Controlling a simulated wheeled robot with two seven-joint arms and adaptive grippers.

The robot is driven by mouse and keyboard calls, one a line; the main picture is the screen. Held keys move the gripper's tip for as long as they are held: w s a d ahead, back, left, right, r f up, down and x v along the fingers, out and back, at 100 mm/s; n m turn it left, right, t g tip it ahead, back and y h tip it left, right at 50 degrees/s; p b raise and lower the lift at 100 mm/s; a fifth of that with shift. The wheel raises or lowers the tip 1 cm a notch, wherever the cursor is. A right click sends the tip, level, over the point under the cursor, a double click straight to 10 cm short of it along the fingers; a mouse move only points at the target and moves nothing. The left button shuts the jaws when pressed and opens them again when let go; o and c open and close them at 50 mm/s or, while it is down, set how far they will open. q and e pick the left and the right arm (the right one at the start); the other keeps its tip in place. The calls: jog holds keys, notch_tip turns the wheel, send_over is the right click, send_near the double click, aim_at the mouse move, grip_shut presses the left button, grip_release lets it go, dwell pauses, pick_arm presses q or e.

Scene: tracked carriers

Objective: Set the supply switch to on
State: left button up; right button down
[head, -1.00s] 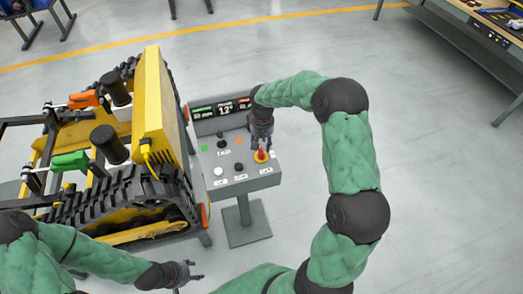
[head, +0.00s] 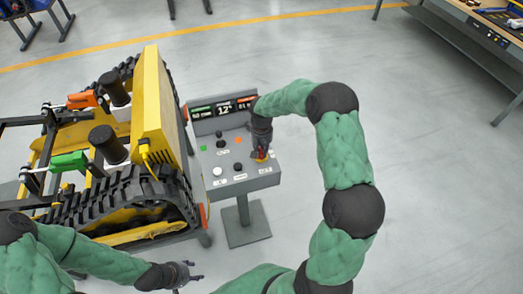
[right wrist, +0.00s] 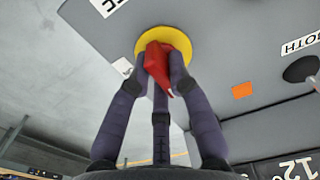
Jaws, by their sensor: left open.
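The supply switch looks to be the red rotary handle (head: 262,155) on a yellow disc at the front right of the grey control panel (head: 262,183). In the right wrist view the red handle (right wrist: 158,62) stands tilted on its yellow disc (right wrist: 181,42). My right gripper (head: 261,148) reaches down onto it, and in the right wrist view its dark fingers (right wrist: 163,72) close around the handle from both sides. The fingertips partly hide the handle, and its set position cannot be read. My left gripper (head: 190,275) is open and empty, low and left of the panel's post.
The panel has a display (head: 223,109) at its back, a white button (head: 217,171) and several black knobs. A yellow tracked carrier (head: 150,105) stands close on the panel's left. A workbench (head: 470,45) is at the far right. The floor right of the panel is clear.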

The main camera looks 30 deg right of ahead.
jog(key=shift+m, duration=0.3)
jog(key=m+b, duration=0.2)
jog(key=m, duration=0.1)
jog(key=shift+s+f+m, duration=0.1)
jog(key=shift+m, duration=0.2)
jog(key=m+b, duration=0.2)
jog(key=m, duration=0.2)
jog(key=shift+a+m, duration=0.1)
jog(key=shift+m, duration=0.2)
jog(key=m+b, duration=0.1)
jog(key=m, duration=0.3)
jog(key=shift+s+a+b, duration=0.1)
jog(key=shift+b, duration=0.3)
jog(key=shift+a+m+b, duration=0.1)
jog(key=shift+m+b, duration=0.45)
jog(key=shift+m, duration=1.95)
jog(key=c, duration=1.1)
grip_release()
jog(key=shift+c, duration=0.2)
